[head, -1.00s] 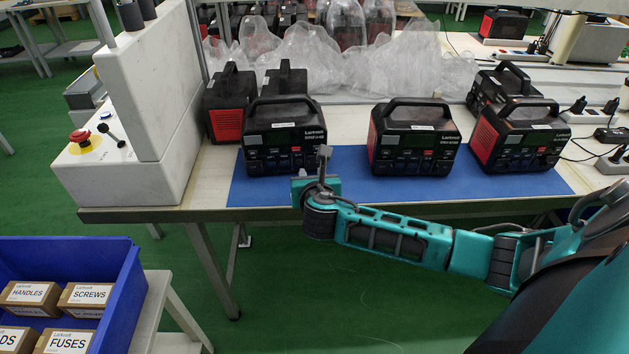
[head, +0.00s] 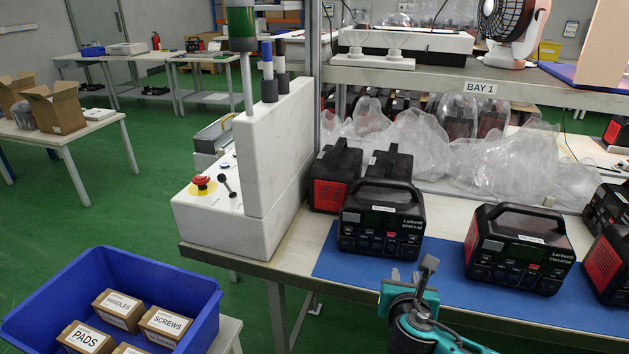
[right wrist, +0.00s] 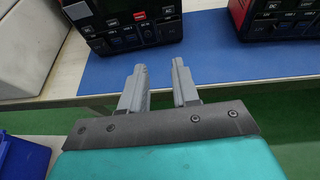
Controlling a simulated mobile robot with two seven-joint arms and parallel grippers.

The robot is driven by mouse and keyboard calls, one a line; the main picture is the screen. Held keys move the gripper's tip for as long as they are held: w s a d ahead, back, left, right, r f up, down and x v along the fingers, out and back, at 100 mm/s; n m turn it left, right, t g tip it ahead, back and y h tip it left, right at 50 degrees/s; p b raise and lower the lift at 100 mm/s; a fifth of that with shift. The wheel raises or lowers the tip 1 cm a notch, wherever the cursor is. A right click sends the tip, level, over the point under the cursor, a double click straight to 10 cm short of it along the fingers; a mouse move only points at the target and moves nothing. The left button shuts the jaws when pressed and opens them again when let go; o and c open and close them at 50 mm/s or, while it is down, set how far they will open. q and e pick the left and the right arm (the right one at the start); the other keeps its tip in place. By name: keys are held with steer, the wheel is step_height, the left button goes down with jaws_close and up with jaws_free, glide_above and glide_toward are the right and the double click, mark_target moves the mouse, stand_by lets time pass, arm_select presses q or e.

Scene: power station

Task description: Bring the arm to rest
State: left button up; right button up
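My right gripper (head: 411,280) is in front of the table edge, near the blue mat (head: 338,262). In the right wrist view its two grey fingers (right wrist: 161,88) stand apart with nothing between them. A black power station (head: 382,222) with a handle stands on the mat just beyond the gripper, not touching it. A second power station (head: 519,248) stands to its right. Both also show partly at the top of the right wrist view. My left gripper is in neither current view.
A white console (head: 245,187) with a red stop button (head: 201,182) stands at the table's left end. A blue bin (head: 205,318) of labelled boxes sits lower left. More power stations stand behind and right. A shelf (head: 430,76) marked BAY 1 crosses above. Green floor lies open at left.

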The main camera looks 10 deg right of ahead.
steer(key=s+a+f+m+y, duration=0.4)
steer(key=s+m, duration=0.4)
steer(key=m, duration=0.6)
steer(key=s+a+f+m+g+y, duration=0.1)
steer(key=s+a+f+m+y, duration=0.3)
steer(key=m, duration=0.9)
steer(key=s+a+f, duration=0.3)
steer(key=s+f, duration=0.1)
steer(key=shift+a+m, duration=0.3)
steer(key=shift+m, duration=0.1)
